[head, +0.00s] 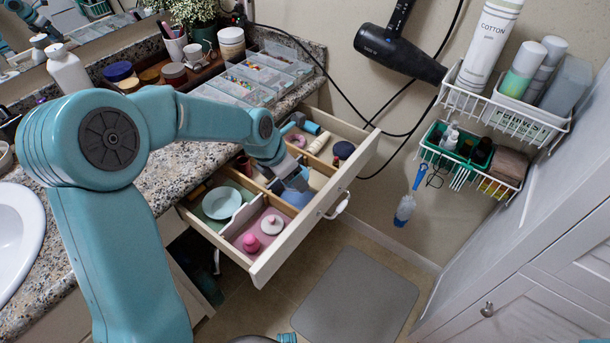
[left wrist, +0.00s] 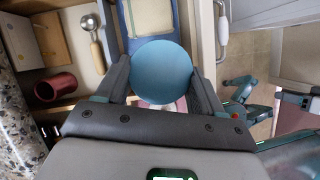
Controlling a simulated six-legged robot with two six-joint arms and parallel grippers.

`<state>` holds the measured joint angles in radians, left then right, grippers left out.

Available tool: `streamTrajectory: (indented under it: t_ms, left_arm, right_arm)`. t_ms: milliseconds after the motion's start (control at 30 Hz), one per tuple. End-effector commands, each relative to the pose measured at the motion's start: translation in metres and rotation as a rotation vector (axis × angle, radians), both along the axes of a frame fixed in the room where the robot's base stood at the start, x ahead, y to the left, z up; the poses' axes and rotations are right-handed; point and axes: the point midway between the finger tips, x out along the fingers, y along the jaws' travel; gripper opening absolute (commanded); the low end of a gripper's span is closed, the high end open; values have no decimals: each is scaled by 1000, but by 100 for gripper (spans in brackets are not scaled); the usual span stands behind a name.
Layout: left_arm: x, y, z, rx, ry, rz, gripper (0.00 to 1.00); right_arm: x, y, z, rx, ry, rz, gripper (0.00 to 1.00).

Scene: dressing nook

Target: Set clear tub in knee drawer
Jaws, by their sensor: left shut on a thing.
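My left gripper (head: 288,186) is inside the open knee drawer (head: 322,208), low among its compartments. In the left wrist view its fingers are shut on the sides of a tub with a round blue top (left wrist: 160,70). The top hides the tub's walls, so I cannot tell whether they are clear. The tub is over the drawer's front half, next to a blue-lined compartment with a pale cloth (left wrist: 152,14). I cannot tell whether it touches the drawer floor.
Nearer compartments hold a pale blue dish (head: 222,202), a pink bottle (head: 251,243) and a pink-and-white item (head: 272,224). A dark red cup (left wrist: 55,87) and a metal scoop (left wrist: 95,45) lie towards the counter. The drawer's white handle (head: 338,205) sticks out in front.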

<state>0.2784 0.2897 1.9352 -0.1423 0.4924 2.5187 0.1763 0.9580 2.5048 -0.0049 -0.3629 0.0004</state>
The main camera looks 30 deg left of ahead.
Motion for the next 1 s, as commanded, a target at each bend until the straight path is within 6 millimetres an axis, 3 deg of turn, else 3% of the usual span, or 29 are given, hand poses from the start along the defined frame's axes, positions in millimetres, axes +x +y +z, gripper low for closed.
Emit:
streamTrajectory:
  t_ms: [267, 700, 1000]
  left_arm:
    - [1, 2, -10, -13, -10, 1, 33]
    - [0, -2, -61, -13, -11, -4, 33]
    - [0, -2, -66, -13, -11, -4, 33]
  right_arm:
    - [0, 0, -9, 0, -1, 1, 36]
    - [0, 0, -58, 0, -1, 0, 36]
    - [0, 0, -63, 0, -1, 0, 36]
